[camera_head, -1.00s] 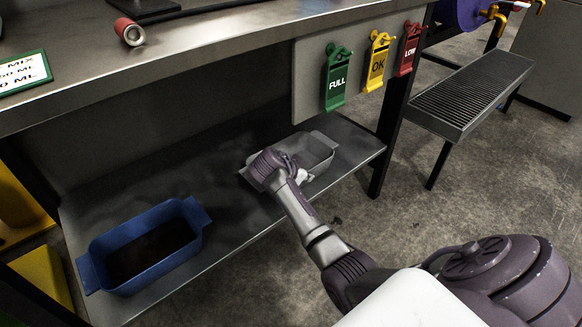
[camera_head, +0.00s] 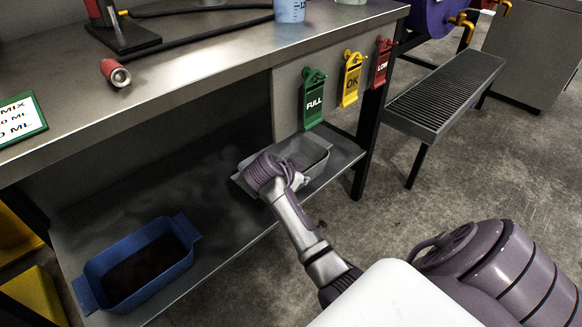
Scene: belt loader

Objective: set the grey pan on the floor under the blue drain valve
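The grey pan (camera_head: 309,150) sits on the lower shelf of the bench, near the shelf's right end. My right gripper (camera_head: 297,181) is at the pan's front side. My own wrist covers the near part of the pan and most of the gripper. I cannot tell whether its fingers are open or shut, or touch the pan. My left gripper is not in view. I do not see a blue drain valve. Orange-yellow taps (camera_head: 459,29) show on the purple-blue drum (camera_head: 430,15) at the top right.
A blue pan (camera_head: 108,262) with dark contents sits on the same shelf (camera_head: 222,237), at left. Green, yellow and red tags (camera_head: 314,98) hang above the grey pan. A grated stand (camera_head: 445,92) is at right. Open concrete floor (camera_head: 440,180) lies in front of the bench.

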